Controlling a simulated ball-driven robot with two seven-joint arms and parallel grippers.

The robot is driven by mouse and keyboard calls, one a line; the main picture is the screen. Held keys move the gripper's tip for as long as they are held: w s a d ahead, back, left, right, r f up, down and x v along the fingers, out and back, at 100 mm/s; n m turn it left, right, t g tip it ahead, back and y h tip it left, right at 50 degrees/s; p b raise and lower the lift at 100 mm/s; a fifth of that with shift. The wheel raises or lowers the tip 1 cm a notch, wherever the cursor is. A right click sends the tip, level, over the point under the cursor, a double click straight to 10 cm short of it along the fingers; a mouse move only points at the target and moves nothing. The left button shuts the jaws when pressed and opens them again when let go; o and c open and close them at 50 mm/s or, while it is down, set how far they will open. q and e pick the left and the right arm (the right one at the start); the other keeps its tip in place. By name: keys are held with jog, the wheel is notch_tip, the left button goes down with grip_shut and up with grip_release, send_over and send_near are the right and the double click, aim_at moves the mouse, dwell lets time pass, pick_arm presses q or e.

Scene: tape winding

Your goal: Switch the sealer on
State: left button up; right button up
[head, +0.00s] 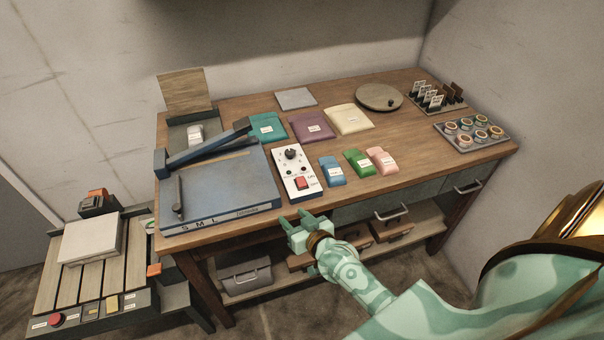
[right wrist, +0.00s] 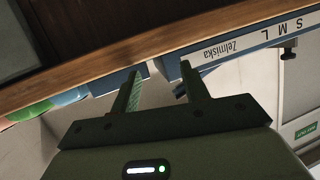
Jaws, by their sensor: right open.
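The sealer (head: 225,190) is a flat blue bed with a raised blue arm (head: 205,147) and S, M, L marks on its front edge. A white control box (head: 290,170) adjoins its right side, with a black knob (head: 291,153) and a red switch (head: 302,182). I cannot tell the switch's position. My right gripper (head: 295,217) is open and empty, in front of the table edge below the control box. In the right wrist view, its spread fingers (right wrist: 160,75) point toward the table edge, with the sealer's labelled front (right wrist: 230,46) beyond. My left gripper is out of view.
The wooden table (head: 420,160) carries teal, purple and cream packets behind, and small blue (head: 332,171), green (head: 359,162) and pink packets right of the control box. A round turntable (head: 379,97) and a cup tray (head: 506,139) stand farther right. A slatted conveyor (head: 60,285) is at left.

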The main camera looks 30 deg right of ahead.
jog(key=w+d+r+m+t+h, duration=0.2)
jog(key=w+d+r+m+h, duration=0.25)
jog(key=r, duration=0.35)
jog(key=w+d+r+m+t+h, duration=0.25)
jog(key=d+r+m, duration=0.25)
jog(key=r, duration=0.3)
jog(key=s+d+r+m+g+h, duration=0.1)
jog(key=d+r+m+g+h, duration=0.6)
jog(key=d+m+g+h, duration=0.65)
jog(key=m+g+y+p, duration=0.2)
jog(key=m+g+y, duration=0.3)
jog(key=m+y, duration=1.25)
send_near(302, 185)
jog(key=d+f+n+y+b, duration=0.1)
jog(key=f+b, duration=0.1)
jog(key=f+n+y+b, duration=0.1)
jog(key=f+b, duration=0.1)
jog(key=d+f+n+y+b, duration=0.1)
jog(key=f+b, duration=0.2)
jog(key=shift+w+d+f, duration=0.15)
jog(key=shift+d, duration=0.2)
jog(key=c, duration=1)
